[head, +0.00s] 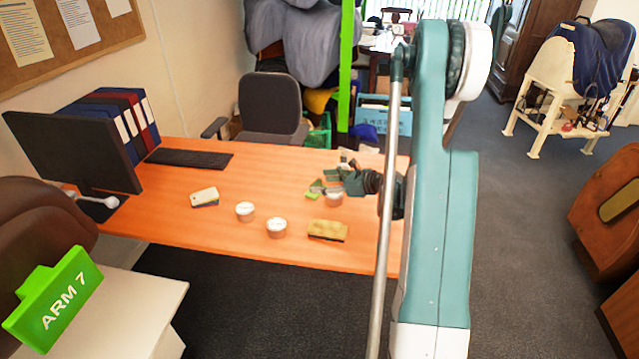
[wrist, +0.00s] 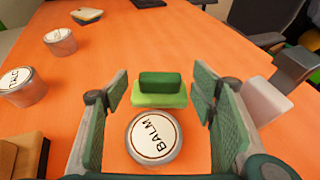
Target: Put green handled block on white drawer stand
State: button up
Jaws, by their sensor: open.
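The green handled block (wrist: 160,98) is light green with a dark green bar on top. In the wrist view it lies on the orange table between the tips of my open gripper (wrist: 160,88), with gaps on both sides. In the head view my gripper (head: 330,183) is low over the table's right part, and a bit of bright green block (head: 311,196) shows beside its fingers. The white drawer stand (head: 135,305) is at the lower left of the head view, with its pale top visible.
A BALM tin (wrist: 153,138) sits between my fingers, nearer the palm than the block. A monitor (head: 75,148) and a green ARM 7 sign (head: 55,302) are at left.

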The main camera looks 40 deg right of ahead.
jog(key=p+v, duration=0.1)
jog(key=v, duration=0.8)
jog(key=shift+s+d, duration=0.15)
jog(key=shift+s, duration=0.15)
jog(key=shift+r, duration=0.2)
jog(key=s+a+r+n+g, duration=0.2)
jog(key=a+r+n, duration=0.3)
jog(key=a, duration=0.4)
jog(key=s+a+r+n+g+h, duration=0.1)
jog(key=a+r+n, duration=0.35)
jog(key=a, duration=0.45)
jog(key=s+a+r+n+g, duration=0.2)
jog(key=a+r+n, duration=0.35)
jog(key=a, duration=0.45)
jog(key=s+a+r+n+h, duration=0.2)
jog(key=s+a+n, duration=0.5)
jog(key=s, duration=0.4)
jog(key=s+a+r+n+h, duration=0.2)
jog(key=s+a+n, duration=0.6)
jog(key=s, duration=0.4)
jog(key=shift+r+n, duration=0.8)
jog(key=shift+o, duration=0.7)
